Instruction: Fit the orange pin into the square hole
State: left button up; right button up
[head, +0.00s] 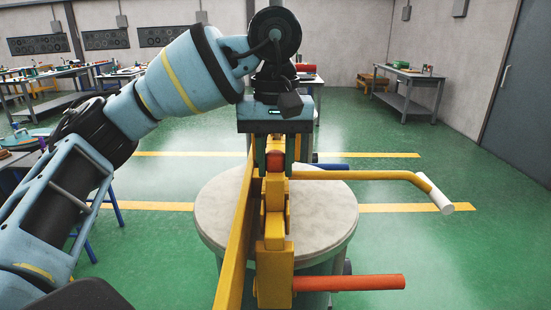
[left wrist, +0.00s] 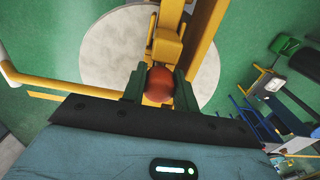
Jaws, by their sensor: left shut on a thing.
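My left gripper (head: 275,168) points down over the yellow fixture (head: 273,232), its two dark green fingers on either side of a rounded orange-red piece. I take this piece to be the orange pin (head: 275,158); only its upper end shows. The left wrist view also shows the orange pin (left wrist: 159,85) between the fingertips of my left gripper (left wrist: 158,78), close against the yellow fixture (left wrist: 168,45). The pin's lower part is hidden, and I cannot tell whether it is in a hole. I cannot make out the square hole. My right gripper is not in view.
The fixture stands over a round pale-topped drum (head: 325,215). A yellow crank with a white grip (head: 434,194) and an orange rod (head: 350,283) stick out to the right. A long yellow bar (head: 236,245) runs along the left. Workbenches stand farther back; green floor lies clear around.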

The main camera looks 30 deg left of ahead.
pick_arm(q)
jog(key=shift+r, duration=0.45)
dwell(0.3)
jog(key=shift+r, duration=3.65)
